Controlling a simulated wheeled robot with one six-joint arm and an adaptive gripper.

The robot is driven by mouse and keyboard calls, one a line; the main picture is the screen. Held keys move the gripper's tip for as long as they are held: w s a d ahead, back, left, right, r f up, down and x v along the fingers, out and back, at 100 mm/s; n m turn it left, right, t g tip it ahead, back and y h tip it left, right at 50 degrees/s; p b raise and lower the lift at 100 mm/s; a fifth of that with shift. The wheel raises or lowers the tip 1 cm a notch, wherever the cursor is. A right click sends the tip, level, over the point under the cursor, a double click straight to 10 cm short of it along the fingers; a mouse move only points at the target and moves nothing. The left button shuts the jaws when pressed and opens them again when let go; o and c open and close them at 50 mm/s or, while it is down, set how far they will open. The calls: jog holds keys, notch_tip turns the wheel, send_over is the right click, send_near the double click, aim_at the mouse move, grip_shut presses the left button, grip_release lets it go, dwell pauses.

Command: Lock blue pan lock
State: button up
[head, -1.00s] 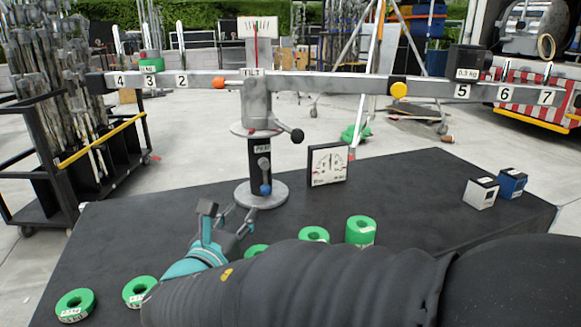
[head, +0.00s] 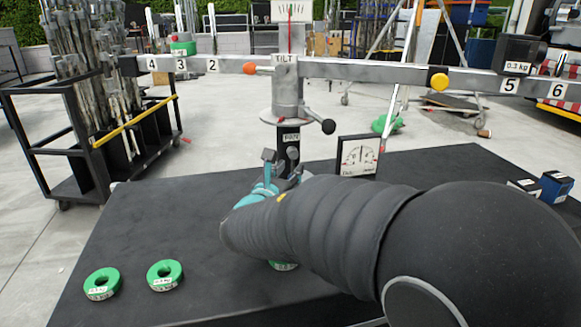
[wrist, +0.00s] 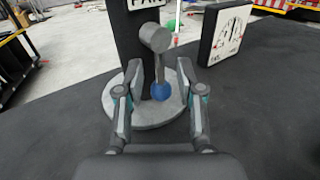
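The blue pan lock shows in the wrist view as a blue ball (wrist: 161,91) at the lower end of a grey lever hanging from a round grey pivot (wrist: 156,38). It sits in front of the black post (wrist: 131,50) labelled PAN, above the round grey base (wrist: 130,112). My gripper (wrist: 160,75) is open, with one finger on each side of the lever and ball and visible gaps between. In the head view my gripper (head: 283,163) is at the post's foot. My arm and gripper hide the blue ball there.
A dial gauge (head: 358,157) stands right of the post. Green ring weights (head: 165,275) lie on the black table (head: 215,210). A long balance beam (head: 345,69) spans above, with a black-knobbed handle (head: 328,127) below it. Small boxes (head: 556,186) stand at the right.

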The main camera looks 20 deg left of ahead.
jog(key=shift+w, duration=0.65)
grip_shut()
